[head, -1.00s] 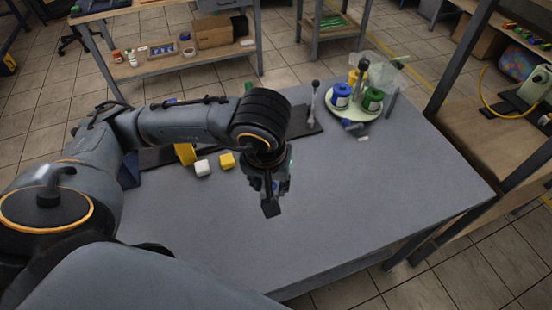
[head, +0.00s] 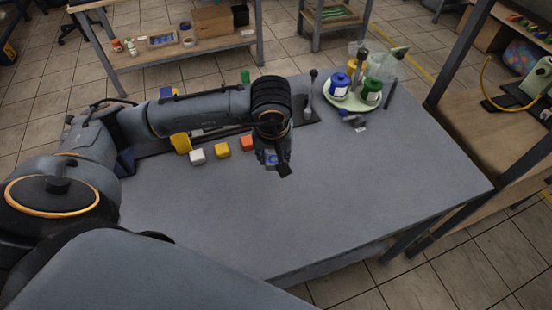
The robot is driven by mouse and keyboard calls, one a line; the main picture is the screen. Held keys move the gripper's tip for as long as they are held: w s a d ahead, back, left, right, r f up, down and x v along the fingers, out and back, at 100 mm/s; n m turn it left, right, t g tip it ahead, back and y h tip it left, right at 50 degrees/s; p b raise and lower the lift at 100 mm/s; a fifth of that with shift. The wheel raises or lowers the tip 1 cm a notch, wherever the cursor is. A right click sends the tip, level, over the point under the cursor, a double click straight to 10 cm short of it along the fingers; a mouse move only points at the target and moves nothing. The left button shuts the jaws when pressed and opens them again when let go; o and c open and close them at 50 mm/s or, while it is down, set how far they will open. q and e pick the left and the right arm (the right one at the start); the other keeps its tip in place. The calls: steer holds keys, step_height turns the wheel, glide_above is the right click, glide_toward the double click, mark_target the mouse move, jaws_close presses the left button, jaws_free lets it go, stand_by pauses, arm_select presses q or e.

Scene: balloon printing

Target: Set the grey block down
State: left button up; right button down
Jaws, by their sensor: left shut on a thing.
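My left gripper (head: 277,166) points down over the grey table (head: 330,205), just right of a row of small blocks. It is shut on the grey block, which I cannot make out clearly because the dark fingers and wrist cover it. I cannot tell whether the block touches the table. The row holds a white block (head: 197,157), a yellow block (head: 222,150) and an orange block (head: 247,143). My right gripper is out of view.
The table's middle and front are clear.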

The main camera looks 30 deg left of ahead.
mark_target(276, 156)
arm_select(q)
steer(key=w+f, duration=0.2)
steer(key=shift+w+a+f, duration=0.15)
steer(key=shift+a+f, duration=0.15)
step_height(276, 156, down, 3)
steer(key=shift+w+a+p, duration=0.1)
steer(key=shift+w+p, duration=0.05)
steer(key=shift+p, duration=0.8)
steer(key=shift+f, duration=0.3)
steer(key=shift+f, duration=0.1)
steer(key=shift+f, duration=0.1)
steer(key=o, duration=1)
steer(key=shift+c, duration=0.2)
